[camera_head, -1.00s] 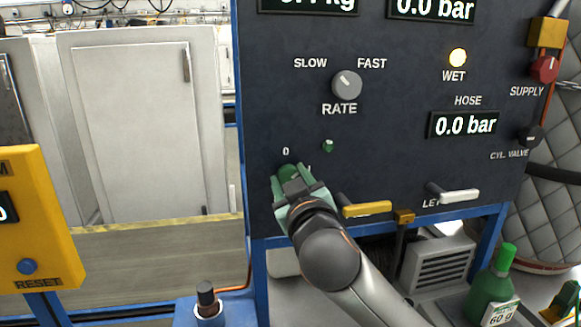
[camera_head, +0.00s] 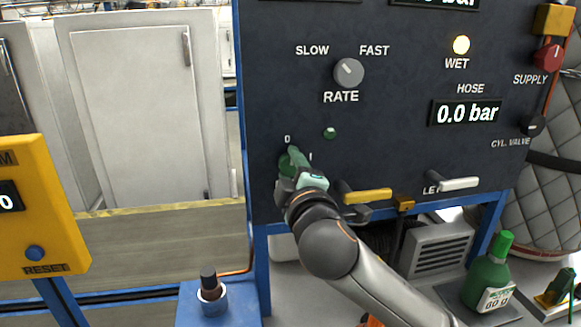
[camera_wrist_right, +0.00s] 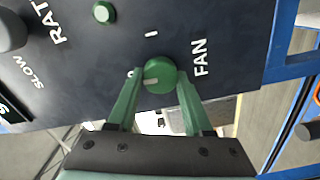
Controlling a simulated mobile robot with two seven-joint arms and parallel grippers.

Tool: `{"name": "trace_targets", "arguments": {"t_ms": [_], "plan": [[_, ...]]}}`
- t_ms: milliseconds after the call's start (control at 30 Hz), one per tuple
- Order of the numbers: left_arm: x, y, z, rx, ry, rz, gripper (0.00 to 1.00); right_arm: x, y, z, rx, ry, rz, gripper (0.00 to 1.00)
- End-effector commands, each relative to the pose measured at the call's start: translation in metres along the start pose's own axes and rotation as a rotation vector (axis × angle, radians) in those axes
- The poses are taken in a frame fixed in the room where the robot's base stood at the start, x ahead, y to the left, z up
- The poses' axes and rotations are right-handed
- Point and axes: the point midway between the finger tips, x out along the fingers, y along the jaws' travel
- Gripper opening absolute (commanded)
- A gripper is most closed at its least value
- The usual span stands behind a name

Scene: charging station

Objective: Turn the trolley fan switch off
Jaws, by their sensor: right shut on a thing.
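The fan switch is a round green knob (camera_wrist_right: 162,75) on the dark trolley panel, beside the word FAN in the right wrist view. Its pale pointer mark lies toward the 0 side. My right gripper (camera_wrist_right: 158,88) is shut on the knob, with one green finger on each side. In the head view the right gripper (camera_head: 292,168) is at the panel's lower left and mostly hides the knob (camera_head: 288,160); the 0 mark shows just above. My left gripper is not in view.
A grey RATE knob (camera_head: 349,72) and a small green lamp (camera_head: 330,133) are above right of my gripper. A yellow lever (camera_head: 367,196) is close on its right, a white lever (camera_head: 459,184) farther right. A yellow RESET box (camera_head: 40,210) stands left.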

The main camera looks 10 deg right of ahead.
Motion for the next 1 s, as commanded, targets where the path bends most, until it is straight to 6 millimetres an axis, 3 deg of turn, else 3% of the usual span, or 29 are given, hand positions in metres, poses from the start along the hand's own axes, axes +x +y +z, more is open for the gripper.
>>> {"name": "trace_targets", "arguments": {"t_ms": [733,767,1000], "plan": [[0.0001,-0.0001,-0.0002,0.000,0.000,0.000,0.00,0.0001,-0.0009,0.0002,-0.092,0.000,-0.002,0.00],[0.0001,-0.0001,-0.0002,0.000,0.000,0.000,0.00,0.0001,-0.0009,0.0002,-0.092,0.000,-0.002,0.52],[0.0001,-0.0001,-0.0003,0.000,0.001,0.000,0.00,0.0000,-0.0007,0.0001,-0.090,0.000,-0.001,0.79]]}}
